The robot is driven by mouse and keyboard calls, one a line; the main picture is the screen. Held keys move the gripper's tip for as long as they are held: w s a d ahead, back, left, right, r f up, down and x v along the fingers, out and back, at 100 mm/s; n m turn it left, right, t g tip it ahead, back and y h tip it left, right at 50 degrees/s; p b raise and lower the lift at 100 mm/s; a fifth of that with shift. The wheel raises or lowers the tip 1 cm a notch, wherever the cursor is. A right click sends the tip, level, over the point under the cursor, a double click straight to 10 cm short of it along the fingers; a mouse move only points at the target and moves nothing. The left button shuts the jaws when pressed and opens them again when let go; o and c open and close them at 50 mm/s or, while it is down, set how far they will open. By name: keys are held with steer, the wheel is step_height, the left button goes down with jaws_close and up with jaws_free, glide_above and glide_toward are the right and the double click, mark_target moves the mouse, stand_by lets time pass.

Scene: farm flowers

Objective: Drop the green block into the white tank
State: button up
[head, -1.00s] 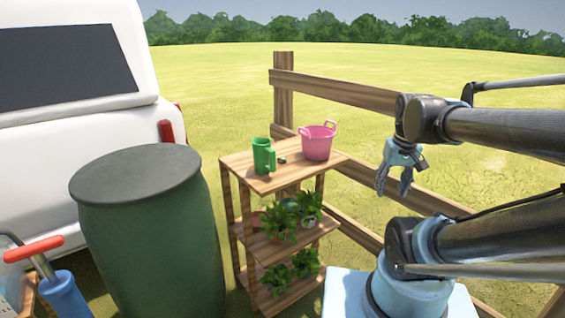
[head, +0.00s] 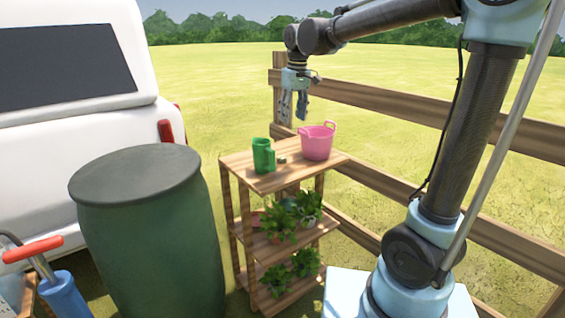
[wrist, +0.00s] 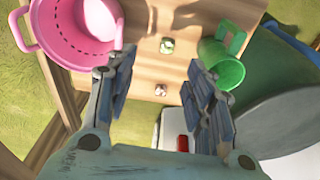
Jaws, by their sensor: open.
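A small greenish block (head: 281,160) lies on the top board of the wooden shelf (head: 262,182), between a green watering can (head: 263,157) and a pink bucket (head: 317,143). In the wrist view, two small pieces lie on the board: a greenish one (wrist: 167,46) and a brownish one (wrist: 160,90). My gripper (head: 292,114) is above the far side of the shelf, pointing down. Its fingers (wrist: 160,62) are open and empty, with the board well below them. I cannot make out a white tank in either view.
The pink bucket and watering can stand close on either side of the block. Potted plants (head: 290,215) fill the lower shelves. A dark green barrel (head: 150,240) and a white vehicle (head: 70,115) are on the left. A wooden fence (head: 420,110) runs behind the shelf.

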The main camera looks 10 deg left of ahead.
steer(key=a, duration=0.3)
glide_above(282, 157)
step_height(282, 157, down, 12)
steer(key=shift+s+a+r, duration=0.1)
steer(key=shift+s+r, duration=0.05)
steer(key=shift+r, duration=0.1)
steer(key=shift+f, duration=2.8)
steer(key=c, duration=1)
steer(key=shift+r, duration=0.1)
steer(key=shift+c, duration=0.2)
